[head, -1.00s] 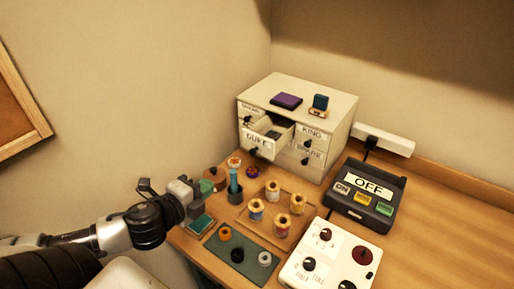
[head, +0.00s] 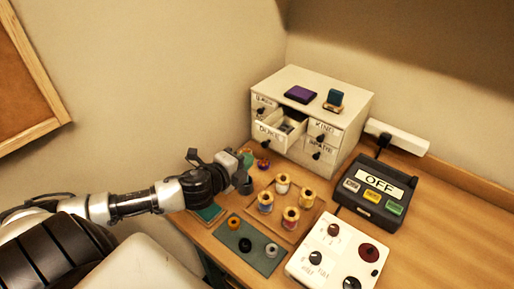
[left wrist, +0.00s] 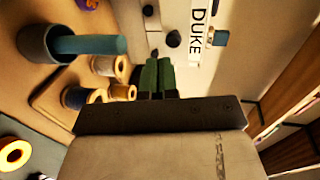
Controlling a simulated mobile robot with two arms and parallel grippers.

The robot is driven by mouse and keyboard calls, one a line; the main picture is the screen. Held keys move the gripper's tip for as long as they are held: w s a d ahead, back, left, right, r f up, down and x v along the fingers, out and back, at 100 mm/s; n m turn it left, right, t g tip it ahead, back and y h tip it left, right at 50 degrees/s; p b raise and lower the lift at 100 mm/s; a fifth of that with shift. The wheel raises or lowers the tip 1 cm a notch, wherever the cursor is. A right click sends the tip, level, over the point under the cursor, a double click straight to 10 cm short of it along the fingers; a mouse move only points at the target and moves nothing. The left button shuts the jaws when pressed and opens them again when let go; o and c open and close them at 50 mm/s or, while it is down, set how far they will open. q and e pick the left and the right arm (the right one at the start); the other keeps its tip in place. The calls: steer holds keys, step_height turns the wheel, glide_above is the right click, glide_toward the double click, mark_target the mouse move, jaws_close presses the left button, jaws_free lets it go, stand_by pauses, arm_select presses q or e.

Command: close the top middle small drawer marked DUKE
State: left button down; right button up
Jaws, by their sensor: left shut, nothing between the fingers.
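The small drawer marked DUKE (head: 268,133) stands pulled out of the white cabinet (head: 344,106), in its upper row. Small dark things lie inside it, too small to tell. Its DUKE label also shows, turned sideways, at the top of the left wrist view (left wrist: 198,22), with a dark round knob beside it. My left gripper (head: 243,163) is in front of and below the drawer, slightly to its left, apart from it. In the left wrist view its green fingertips (left wrist: 157,74) are together and empty, pointing towards the cabinet. My right gripper is not in view.
A dark cup (left wrist: 36,44) with a teal stick stands close beside my left gripper. Several thread spools stand on a wooden tray (head: 266,219) in front of the cabinet. A device marked OFF (head: 372,190) and a white control box (head: 312,268) are to the right.

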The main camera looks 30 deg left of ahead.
mark_target(264, 147)
arm_select(q)
steer(key=shift+r+p+x, duration=0.2)
steer(key=shift+p+x, duration=0.1)
steer(key=shift+x, duration=0.5)
steer(key=shift+r+p+x, duration=0.15)
steer(key=shift+p+x, duration=0.15)
steer(key=shift+x, duration=0.5)
steer(key=shift+r+p+x, duration=0.2)
steer(key=shift+p+x, duration=0.1)
steer(key=shift+x, duration=0.5)
steer(key=shift+w, duration=0.15)
